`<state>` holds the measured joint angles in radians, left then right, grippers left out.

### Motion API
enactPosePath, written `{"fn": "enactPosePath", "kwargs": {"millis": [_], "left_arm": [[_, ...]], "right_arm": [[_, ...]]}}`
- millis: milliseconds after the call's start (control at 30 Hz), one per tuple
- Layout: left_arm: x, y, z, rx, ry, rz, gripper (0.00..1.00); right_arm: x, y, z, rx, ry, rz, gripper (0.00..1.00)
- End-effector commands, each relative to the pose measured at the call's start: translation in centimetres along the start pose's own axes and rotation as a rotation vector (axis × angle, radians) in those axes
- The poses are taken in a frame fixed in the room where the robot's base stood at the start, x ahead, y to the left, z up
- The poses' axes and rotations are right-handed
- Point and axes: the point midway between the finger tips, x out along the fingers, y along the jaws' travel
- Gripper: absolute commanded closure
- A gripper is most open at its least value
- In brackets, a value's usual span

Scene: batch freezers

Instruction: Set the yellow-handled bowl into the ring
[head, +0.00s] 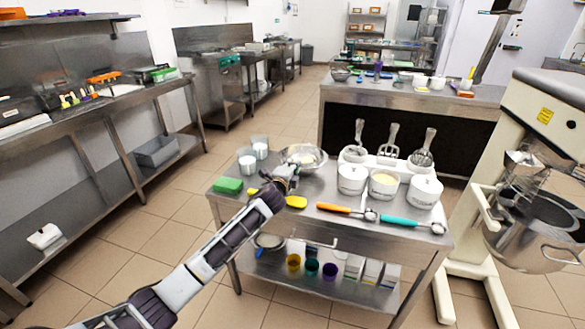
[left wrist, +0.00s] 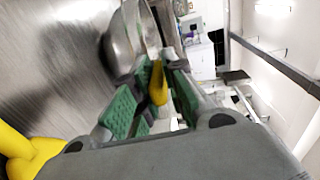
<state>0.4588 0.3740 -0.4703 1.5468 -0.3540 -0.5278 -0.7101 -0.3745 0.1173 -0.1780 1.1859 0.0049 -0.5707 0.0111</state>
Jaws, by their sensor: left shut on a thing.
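A shiny steel bowl (head: 303,154) is at the back of the steel cart top. Its curved wall also shows in the left wrist view (left wrist: 124,38), just beyond my fingers. My left gripper (head: 291,172) is at the near side of the bowl. In the left wrist view its green-padded fingers (left wrist: 152,95) are shut on a yellow handle (left wrist: 158,82). The gripper hides most of the handle in the head view. I cannot tell whether the bowl touches the cart. I cannot make out the ring with certainty. My right gripper is not in view.
The cart (head: 330,232) carries a green block (head: 228,185), a yellow utensil (head: 296,202), white tubs (head: 351,180), an orange-handled scoop (head: 340,209) and a teal-handled one (head: 400,221). White cups (head: 247,166) stand left of the bowl. A large mixer (head: 535,130) stands right.

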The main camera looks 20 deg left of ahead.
Motion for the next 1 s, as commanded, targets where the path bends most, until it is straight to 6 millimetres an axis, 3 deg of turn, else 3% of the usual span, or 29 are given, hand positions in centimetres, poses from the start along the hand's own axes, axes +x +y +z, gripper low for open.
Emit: {"fn": "enactPosePath", "kwargs": {"millis": [400, 800, 833, 1000], "left_arm": [[0.1, 1.5, 0.0, -0.001, -0.001, 0.013, 1.00], [0.1, 1.7, 0.0, -0.001, -0.002, 0.015, 1.00], [0.1, 1.7, 0.0, -0.001, -0.002, 0.015, 0.81], [0.1, 1.5, 0.0, -0.001, -0.001, 0.011, 0.60]], "right_arm": [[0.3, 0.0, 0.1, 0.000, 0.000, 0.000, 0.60], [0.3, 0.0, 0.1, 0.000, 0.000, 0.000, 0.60], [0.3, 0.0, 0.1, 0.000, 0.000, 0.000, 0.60], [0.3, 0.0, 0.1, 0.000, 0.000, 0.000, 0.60]]}}
